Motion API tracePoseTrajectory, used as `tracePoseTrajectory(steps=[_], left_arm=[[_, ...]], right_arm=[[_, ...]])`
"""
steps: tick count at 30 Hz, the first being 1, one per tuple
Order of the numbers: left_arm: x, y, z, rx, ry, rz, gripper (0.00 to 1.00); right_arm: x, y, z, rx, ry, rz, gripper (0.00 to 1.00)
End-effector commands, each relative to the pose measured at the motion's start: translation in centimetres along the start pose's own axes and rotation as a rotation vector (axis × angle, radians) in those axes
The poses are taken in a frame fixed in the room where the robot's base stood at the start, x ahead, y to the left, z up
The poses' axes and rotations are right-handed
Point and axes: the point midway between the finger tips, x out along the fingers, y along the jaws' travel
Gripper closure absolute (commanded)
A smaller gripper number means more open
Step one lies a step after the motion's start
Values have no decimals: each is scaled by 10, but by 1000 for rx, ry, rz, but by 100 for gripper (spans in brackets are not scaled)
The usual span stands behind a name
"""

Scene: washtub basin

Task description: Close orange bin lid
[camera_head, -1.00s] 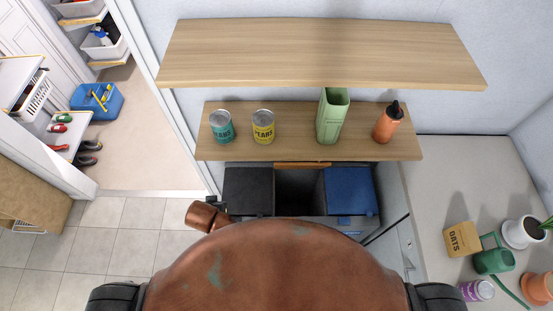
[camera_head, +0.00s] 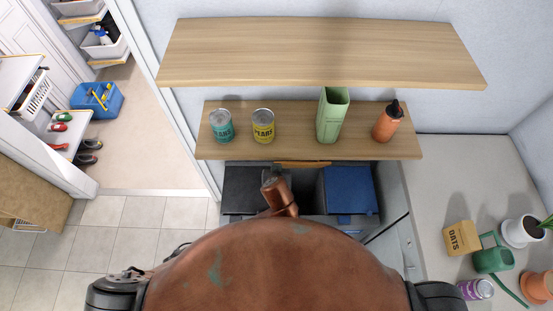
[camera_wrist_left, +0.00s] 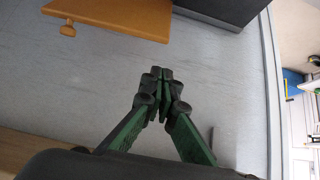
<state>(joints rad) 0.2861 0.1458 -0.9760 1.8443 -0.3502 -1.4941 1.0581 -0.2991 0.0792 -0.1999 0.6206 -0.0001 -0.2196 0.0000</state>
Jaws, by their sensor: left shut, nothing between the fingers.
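The orange lid (camera_head: 303,164) shows in the head view only as a thin edge just under the lower shelf, raised behind the open middle bin. In the left wrist view the orange lid (camera_wrist_left: 115,16) is a flat panel with a small knob at the upper left. My left gripper (camera_wrist_left: 163,74) is shut and empty, with its fingertips apart from the panel in that picture. In the head view my copper-coloured arm link hides part of the middle bin, and I cannot make out the left gripper clearly. My right gripper is in neither view.
A black lid (camera_head: 247,190) and a blue lid (camera_head: 347,190) lie shut on either side of the middle bin. The lower shelf (camera_head: 290,148) overhangs close behind, bearing two cans, a green container (camera_head: 332,117) and an orange bottle (camera_head: 387,122).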

Motion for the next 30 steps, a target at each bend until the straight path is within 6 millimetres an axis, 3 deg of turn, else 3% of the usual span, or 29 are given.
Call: tracePoseTrajectory(steps=[12,18,24,30], left_arm=[[89,-2,-1,3,0,-5,100],[122,-1,0,3,0,-2,100],[138,0,0,2,0,-1,100],[141,0,0,0,0,1,100]], right_arm=[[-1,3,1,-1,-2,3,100],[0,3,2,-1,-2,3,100],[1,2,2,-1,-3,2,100],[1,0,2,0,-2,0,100]])
